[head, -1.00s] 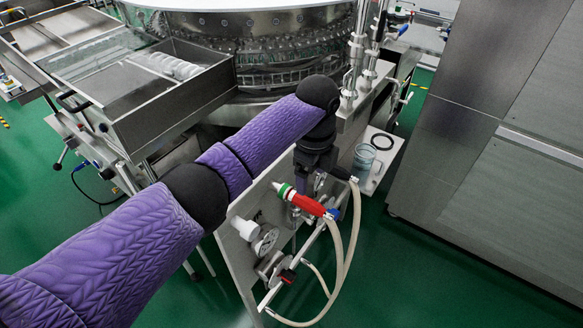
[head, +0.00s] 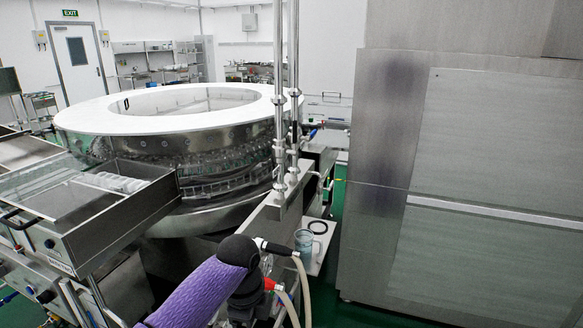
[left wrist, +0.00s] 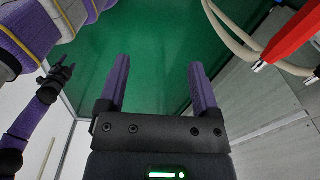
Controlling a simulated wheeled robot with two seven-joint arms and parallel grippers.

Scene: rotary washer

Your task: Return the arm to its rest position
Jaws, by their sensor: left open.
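My left arm comes up from the bottom of the head view, its purple forearm ending at a dark joint. My left gripper is hidden below that joint there. In the left wrist view my left gripper (left wrist: 161,82) is open, with nothing between its two purple fingers and green floor beyond. My right gripper (left wrist: 64,68) shows small at the left of that view, on a purple arm; its finger opening is too small to judge. No object is seen held.
A red-bodied tool (left wrist: 292,35) and pale hoses (left wrist: 232,32) are close to the left gripper's right. The round steel washer (head: 225,135) stands behind, a tray table (head: 110,215) at left, a tall steel cabinet (head: 470,150) at right. A glass beaker (head: 304,240) stands beyond the arm.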

